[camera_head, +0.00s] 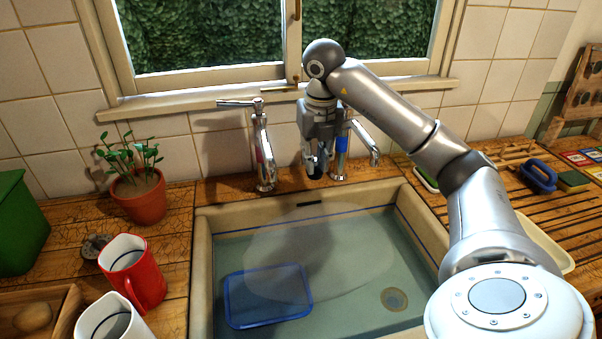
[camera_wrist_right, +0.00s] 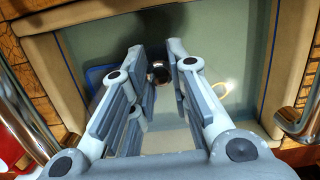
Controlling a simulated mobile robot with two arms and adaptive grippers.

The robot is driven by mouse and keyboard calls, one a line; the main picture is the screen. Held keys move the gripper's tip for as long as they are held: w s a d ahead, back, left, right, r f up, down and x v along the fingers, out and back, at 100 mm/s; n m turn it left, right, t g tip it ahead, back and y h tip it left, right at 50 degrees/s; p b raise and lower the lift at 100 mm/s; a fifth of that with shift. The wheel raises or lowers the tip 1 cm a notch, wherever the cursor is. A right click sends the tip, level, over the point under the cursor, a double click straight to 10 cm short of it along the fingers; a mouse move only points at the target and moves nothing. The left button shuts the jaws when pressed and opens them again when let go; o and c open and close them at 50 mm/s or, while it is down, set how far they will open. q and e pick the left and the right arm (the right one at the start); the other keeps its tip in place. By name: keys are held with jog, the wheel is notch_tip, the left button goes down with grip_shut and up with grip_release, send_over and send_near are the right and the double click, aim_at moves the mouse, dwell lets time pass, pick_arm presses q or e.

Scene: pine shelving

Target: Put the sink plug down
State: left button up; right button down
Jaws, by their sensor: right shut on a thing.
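My right gripper (camera_head: 316,166) hangs fingers down over the back edge of the sink (camera_head: 203,290), between the two taps. In the right wrist view its fingers (camera_wrist_right: 160,62) are closed around a small dark round thing, the sink plug (camera_wrist_right: 160,73), with only part of it showing. In the head view the fingers mostly hide the plug. The round drain (camera_head: 394,299) lies in the sink floor at the front right, well away from the gripper. My left gripper is out of view.
Chrome taps (camera_head: 264,150) stand close on both sides of the gripper. A blue tub (camera_head: 268,296) lies in the watery sink. A red mug (camera_head: 133,272), a white mug (camera_head: 110,318) and a potted plant (camera_head: 140,195) stand left. A blue-handled brush (camera_head: 538,176) lies right.

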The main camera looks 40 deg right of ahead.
jog(key=w+d+f+p, duration=0.1)
jog(key=w+d+f, duration=0.1)
jog(key=w, duration=0.1)
jog(key=w+d+f+p, duration=0.1)
jog(key=w+d+f, duration=0.1)
jog(key=w+f, duration=0.1)
jog(key=w+d+f+p, duration=0.1)
jog(key=w+d+f, duration=0.1)
jog(key=w+f, duration=0.1)
jog(key=shift+w, duration=0.45)
jog(key=shift+w+d+f+p, duration=0.2)
jog(key=shift+w+f+p, duration=0.25)
jog(key=shift+f, duration=0.25)
notch_tip(320, 180, down, 3)
jog(key=shift+f+p, duration=0.1)
jog(key=shift+p, duration=0.6)
jog(key=shift+f, duration=0.15)
jog(key=c, duration=1.4)
grip_release()
jog(key=shift+o, duration=0.2)
